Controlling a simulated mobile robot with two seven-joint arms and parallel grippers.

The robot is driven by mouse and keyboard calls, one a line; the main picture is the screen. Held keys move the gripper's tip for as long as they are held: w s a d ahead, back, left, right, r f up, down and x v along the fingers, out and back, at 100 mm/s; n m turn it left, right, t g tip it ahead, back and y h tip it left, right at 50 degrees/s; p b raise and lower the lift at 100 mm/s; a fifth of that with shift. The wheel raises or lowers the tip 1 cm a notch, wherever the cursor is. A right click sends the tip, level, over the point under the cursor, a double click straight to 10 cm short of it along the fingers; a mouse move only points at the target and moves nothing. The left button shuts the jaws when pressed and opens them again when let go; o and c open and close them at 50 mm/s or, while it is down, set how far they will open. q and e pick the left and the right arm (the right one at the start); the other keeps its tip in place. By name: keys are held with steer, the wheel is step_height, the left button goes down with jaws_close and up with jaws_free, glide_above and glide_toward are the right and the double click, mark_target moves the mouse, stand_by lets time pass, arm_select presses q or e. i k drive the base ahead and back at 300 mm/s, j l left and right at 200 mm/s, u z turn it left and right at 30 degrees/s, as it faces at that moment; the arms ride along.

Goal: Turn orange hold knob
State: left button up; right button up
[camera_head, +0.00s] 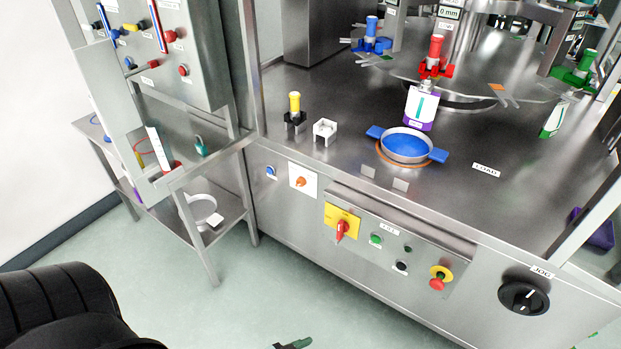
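The orange knob (300,182) is small and sits on a white square plate on the steel front panel of the machine, left of centre. It is unobstructed, but its pointer direction is too small to read. A black rounded part at the lower left looks like my own arm or body. Neither gripper can be made out. A small dark green-black piece (293,344) shows at the bottom edge, cut off, and I cannot tell what it is.
A blue knob (270,171) is left of the orange one. A yellow-plated red switch (341,226), buttons, an emergency stop (438,278) and a black JOG dial (524,298) lie to the right. A steel side table (225,213) stands at left. Floor before the panel is clear.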

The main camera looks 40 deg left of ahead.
mark_target(301, 181)
steer(key=j+u, duration=0.1)
steer(key=j, duration=0.6)
steer(key=i+j, duration=0.1)
steer(key=j, duration=0.55)
steer(key=i+j+u, duration=0.15)
steer(key=j, duration=1.2)
steer(key=i+u, duration=0.05)
